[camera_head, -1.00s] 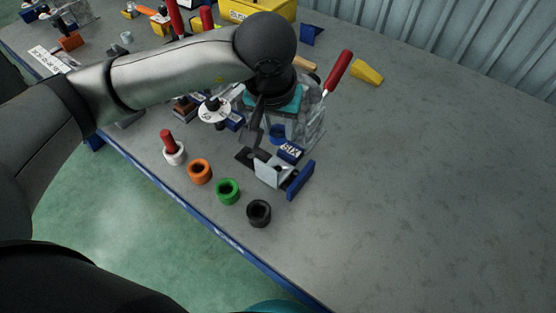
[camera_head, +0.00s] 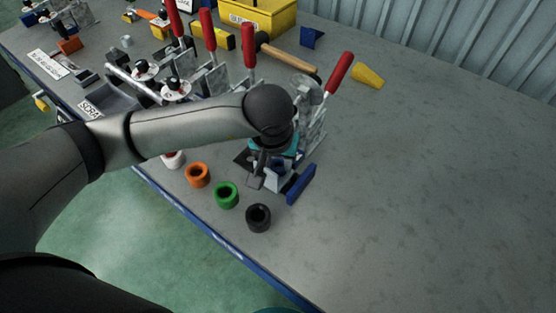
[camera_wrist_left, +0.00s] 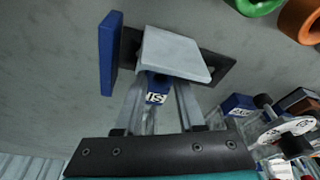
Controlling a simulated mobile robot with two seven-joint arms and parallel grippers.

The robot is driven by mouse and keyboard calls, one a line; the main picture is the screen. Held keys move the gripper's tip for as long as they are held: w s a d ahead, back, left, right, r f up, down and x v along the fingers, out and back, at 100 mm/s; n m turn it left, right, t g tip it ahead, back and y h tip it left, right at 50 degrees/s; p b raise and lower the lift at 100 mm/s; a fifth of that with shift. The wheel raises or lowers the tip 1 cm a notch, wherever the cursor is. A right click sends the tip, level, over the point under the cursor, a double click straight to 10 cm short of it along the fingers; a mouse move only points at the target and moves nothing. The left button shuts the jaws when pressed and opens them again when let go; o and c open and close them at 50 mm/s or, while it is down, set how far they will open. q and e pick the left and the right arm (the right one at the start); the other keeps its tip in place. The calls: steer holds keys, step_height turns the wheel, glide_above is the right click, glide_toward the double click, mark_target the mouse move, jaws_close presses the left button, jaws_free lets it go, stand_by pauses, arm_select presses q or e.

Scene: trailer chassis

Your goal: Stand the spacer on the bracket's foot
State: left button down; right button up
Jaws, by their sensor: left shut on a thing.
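My left gripper (camera_head: 266,172) points down at the bracket, its fingers straddling a small blue piece. I take this piece to be the spacer (camera_wrist_left: 156,80); it shows between the fingers in the left wrist view (camera_wrist_left: 158,88), partly hidden by the bracket's plate. The light grey bracket (camera_head: 279,182) stands on a dark plate, beside a blue stop (camera_head: 300,184). Its pale plate (camera_wrist_left: 175,53) is clear in the wrist view. The bracket's foot is mostly hidden, so I cannot tell whether the spacer touches it. My right gripper is out of view.
An orange ring (camera_head: 198,175), a green ring (camera_head: 227,195) and a black ring (camera_head: 258,217) lie along the front edge. Red-handled clamps (camera_head: 338,72) stand behind and left. A hammer (camera_head: 288,56) and yellow bin (camera_head: 262,14) are farther back. The right side is clear.

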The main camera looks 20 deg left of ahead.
arm_select(q)
steer(key=shift+f, duration=0.25)
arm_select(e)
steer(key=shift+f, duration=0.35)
arm_select(q)
steer(key=c, duration=0.5)
jaws_free()
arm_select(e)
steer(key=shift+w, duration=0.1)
arm_select(q)
steer(key=shift+r, duration=0.45)
steer(key=p+v, duration=0.2)
steer(key=v, duration=0.9)
steer(key=shift+s+r, duration=0.1)
steer(key=shift+r, duration=0.25)
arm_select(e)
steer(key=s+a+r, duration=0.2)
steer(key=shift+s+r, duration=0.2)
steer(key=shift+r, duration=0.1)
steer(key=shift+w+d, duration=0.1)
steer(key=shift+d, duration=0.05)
